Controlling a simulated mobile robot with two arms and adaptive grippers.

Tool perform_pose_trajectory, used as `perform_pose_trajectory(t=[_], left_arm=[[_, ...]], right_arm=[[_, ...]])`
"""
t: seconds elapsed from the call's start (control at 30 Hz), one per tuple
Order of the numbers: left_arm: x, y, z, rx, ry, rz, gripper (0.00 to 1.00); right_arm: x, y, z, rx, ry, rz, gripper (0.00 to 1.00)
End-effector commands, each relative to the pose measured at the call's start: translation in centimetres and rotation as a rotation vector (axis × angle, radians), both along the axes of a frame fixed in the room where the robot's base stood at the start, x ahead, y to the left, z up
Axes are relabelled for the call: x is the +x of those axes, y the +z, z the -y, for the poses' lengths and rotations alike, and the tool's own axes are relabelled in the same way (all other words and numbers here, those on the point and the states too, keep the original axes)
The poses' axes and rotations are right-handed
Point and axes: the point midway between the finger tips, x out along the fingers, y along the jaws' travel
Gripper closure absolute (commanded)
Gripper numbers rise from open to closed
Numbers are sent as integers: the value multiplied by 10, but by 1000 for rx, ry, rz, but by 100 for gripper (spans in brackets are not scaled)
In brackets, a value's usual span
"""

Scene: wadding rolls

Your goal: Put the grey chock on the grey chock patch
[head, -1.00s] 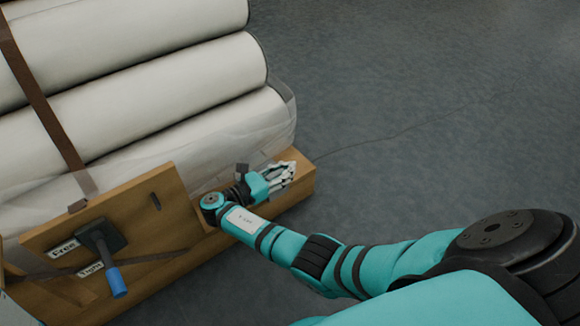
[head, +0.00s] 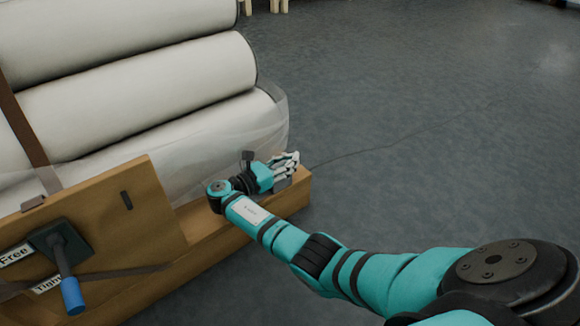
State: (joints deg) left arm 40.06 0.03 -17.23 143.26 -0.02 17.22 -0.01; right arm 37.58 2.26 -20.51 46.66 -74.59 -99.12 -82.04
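My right gripper (head: 286,165) is at the right end of the wooden base (head: 230,235), beside the lowest white roll. Its pale fingers point right. I cannot make out a grey chock patch. My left gripper is out of view.
White rolls (head: 140,95) in clear film are stacked on the base, with a brown strap (head: 22,130). An upright wooden board (head: 100,215) carries a blue-handled lever (head: 70,285) and labels "Free" and "Tight". A thin cable lies on the open grey floor (head: 430,170).

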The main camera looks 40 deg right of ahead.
Motion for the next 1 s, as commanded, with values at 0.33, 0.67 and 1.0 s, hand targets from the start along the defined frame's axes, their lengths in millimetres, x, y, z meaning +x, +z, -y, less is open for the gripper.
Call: perform_pose_trajectory(t=[0.33, 0.67, 1.0], left_arm=[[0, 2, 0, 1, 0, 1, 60], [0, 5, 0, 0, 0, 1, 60], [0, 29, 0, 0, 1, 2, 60]], right_arm=[[0, 0, 0, 3, 3, -2, 73], [0, 2, -4, 3, 3, -2, 71], [-3, 4, -56, 3, 4, -2, 71]])
